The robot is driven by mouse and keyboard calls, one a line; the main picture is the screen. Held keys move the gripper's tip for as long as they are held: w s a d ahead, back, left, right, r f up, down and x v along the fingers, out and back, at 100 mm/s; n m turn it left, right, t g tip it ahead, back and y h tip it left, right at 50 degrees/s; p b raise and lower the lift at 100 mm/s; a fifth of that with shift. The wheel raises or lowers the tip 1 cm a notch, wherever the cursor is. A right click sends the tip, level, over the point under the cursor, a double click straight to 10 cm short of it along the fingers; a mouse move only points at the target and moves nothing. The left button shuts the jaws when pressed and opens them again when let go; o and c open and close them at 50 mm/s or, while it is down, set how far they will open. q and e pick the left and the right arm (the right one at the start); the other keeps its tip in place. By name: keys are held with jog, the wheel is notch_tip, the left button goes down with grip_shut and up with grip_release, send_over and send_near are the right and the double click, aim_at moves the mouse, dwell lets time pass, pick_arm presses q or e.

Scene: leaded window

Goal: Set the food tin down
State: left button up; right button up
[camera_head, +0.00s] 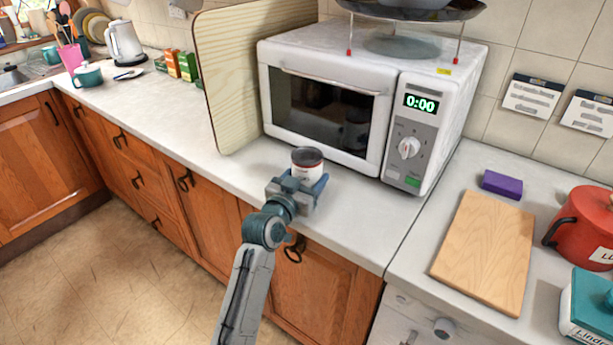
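The food tin (307,168) is a small upright can with a white and red side and a dark grey top. It is at the front part of the white counter, in front of the microwave. My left gripper (306,183) comes from the bottom of the view and has its blue-grey fingers on either side of the tin's lower part, shut on it. The tin's base is hidden by the gripper, so I cannot tell whether it touches the counter. My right gripper is not in view.
The white microwave (320,104) stands behind the tin, with an upright wooden board (235,75) left of it. The counter (175,125) left of the board is largely clear. A cutting board (484,250), purple sponge (502,184) and red pot (583,232) are on the right.

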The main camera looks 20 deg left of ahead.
pick_arm(q)
jog(key=o, duration=0.9)
jog(key=shift+f, duration=0.1)
jog(key=o, duration=0.4)
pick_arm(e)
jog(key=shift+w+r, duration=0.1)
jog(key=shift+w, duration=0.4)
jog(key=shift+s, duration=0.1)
